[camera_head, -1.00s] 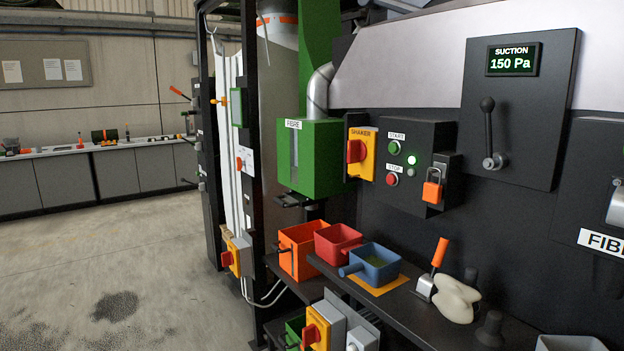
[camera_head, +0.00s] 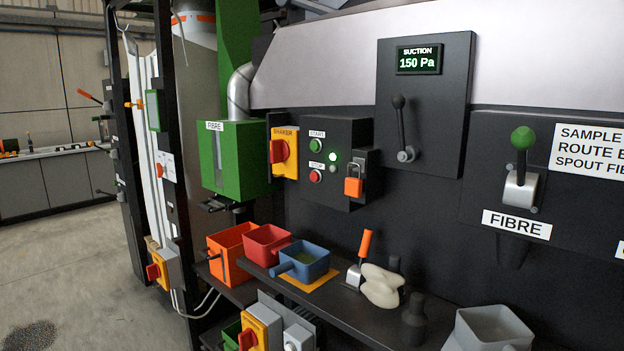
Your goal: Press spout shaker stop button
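The red stop button (camera_head: 315,176) sits on a dark control box (camera_head: 345,135), under its STOP label. The green start button (camera_head: 316,145) is above it. A lit green-white lamp (camera_head: 333,156) glows to the right of the buttons. The yellow SHAKER switch (camera_head: 285,152) with a red knob is just left of the box. An orange padlock (camera_head: 353,187) hangs at the box's right side. Neither of my grippers is in view.
A suction panel (camera_head: 425,105) and FIBRE lever (camera_head: 522,165) are to the right. Floor is open at left.

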